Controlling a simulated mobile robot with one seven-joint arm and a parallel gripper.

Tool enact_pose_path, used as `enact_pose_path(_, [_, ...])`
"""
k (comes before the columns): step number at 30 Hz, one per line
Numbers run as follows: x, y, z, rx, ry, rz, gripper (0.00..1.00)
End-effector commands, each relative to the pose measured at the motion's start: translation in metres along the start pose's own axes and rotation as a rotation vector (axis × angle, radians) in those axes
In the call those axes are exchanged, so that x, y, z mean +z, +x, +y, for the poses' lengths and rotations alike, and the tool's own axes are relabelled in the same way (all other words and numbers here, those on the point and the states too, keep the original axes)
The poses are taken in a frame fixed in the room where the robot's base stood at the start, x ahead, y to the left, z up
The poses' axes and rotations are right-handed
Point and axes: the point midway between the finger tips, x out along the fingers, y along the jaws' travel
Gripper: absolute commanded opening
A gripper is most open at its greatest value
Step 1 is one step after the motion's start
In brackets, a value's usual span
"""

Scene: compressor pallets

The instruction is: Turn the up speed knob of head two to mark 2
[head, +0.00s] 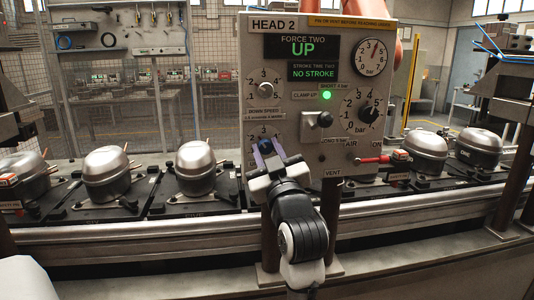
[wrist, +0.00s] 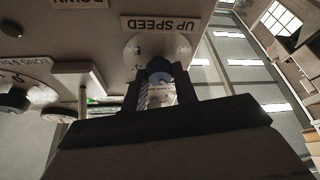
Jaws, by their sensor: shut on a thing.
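The head two panel (head: 335,30) stands upright in the middle of the head view. In the wrist view the knob (wrist: 158,67) sits between my fingertips (wrist: 158,78), under the upside-down UP SPEED label (wrist: 160,24). My gripper hides part of the dial, and I cannot tell which mark the knob points to.
The down speed knob (head: 267,90) is just above. A black selector (head: 324,119), the bar knob (head: 368,114) and a red-handled air valve (head: 372,160) lie to the right. Steel compressors (head: 108,174) stand on the conveyor on both sides. The display reads UP and NO STROKE.

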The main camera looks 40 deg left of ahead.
Motion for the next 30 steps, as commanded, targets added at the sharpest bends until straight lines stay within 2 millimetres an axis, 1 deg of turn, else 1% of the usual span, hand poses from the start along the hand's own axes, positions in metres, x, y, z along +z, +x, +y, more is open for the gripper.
enact_pose_path(1, [0.0022,-0.0009,0.0026,-0.013,-0.042,-0.003,0.06])
enact_pose_path(6, [0.0015,-0.001,0.0022,-0.069,-0.174,-0.001,0.06])
enact_pose_path(15, [0.0009,-0.0005,0.002,-0.14,-0.34,-0.001,0.06])
enact_pose_path(21, [0.0002,-0.0002,0.0016,-0.164,-0.396,-0.001,0.06])
enact_pose_path(30, [0.0,0.0001,0.0011,-0.175,-0.417,-0.001,0.06])
